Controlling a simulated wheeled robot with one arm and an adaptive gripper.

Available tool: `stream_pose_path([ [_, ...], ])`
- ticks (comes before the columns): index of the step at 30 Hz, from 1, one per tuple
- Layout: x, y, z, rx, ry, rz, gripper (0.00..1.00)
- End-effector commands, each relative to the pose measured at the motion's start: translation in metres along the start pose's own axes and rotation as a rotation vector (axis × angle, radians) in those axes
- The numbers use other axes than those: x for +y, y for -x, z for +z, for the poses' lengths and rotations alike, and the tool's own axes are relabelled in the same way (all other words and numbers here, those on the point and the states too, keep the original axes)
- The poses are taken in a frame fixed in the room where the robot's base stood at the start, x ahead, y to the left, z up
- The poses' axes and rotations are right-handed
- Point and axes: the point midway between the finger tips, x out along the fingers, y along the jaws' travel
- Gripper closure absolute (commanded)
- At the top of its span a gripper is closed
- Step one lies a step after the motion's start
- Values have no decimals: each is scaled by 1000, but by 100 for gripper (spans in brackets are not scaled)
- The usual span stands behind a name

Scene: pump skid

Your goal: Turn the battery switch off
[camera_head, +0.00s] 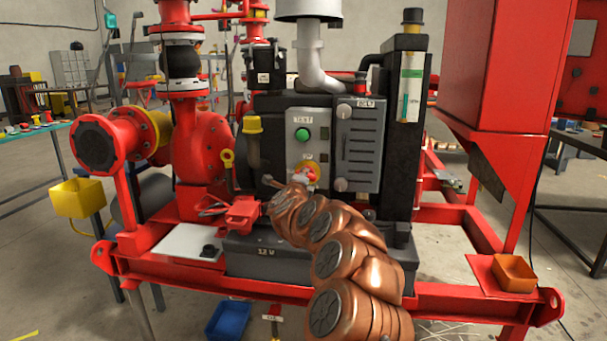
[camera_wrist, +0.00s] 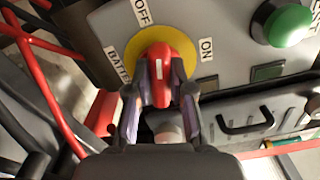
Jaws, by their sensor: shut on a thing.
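The battery switch is a red handle (camera_wrist: 163,65) on a round yellow plate (camera_wrist: 132,50), set in a grey panel. My gripper (camera_wrist: 160,88) is shut on the red handle, one finger on each side of it. The handle stands nearly upright in the wrist view, with a white mark on it. The OFF label (camera_wrist: 142,11) is above and left of it, the ON label (camera_wrist: 207,50) to its right. In the head view the switch (camera_head: 308,170) shows just beyond my gripper, partly hidden by my copper-coloured arm.
A green button (camera_wrist: 289,26) sits on the same panel, right of the switch. A grey ribbed unit with a handle (camera_head: 344,143) is right of the panel. A black 12 V battery (camera_head: 266,258) and a red clamp (camera_head: 243,212) are below left.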

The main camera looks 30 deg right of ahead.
Motion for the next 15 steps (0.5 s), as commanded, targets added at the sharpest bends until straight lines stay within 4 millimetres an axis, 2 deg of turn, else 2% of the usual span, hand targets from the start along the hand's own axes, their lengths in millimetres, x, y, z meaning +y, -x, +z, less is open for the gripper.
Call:
stream_pose_path([
  [7,1,0,0,-1,162,3,100],
  [15,3,0,0,-1,255,2,100],
])
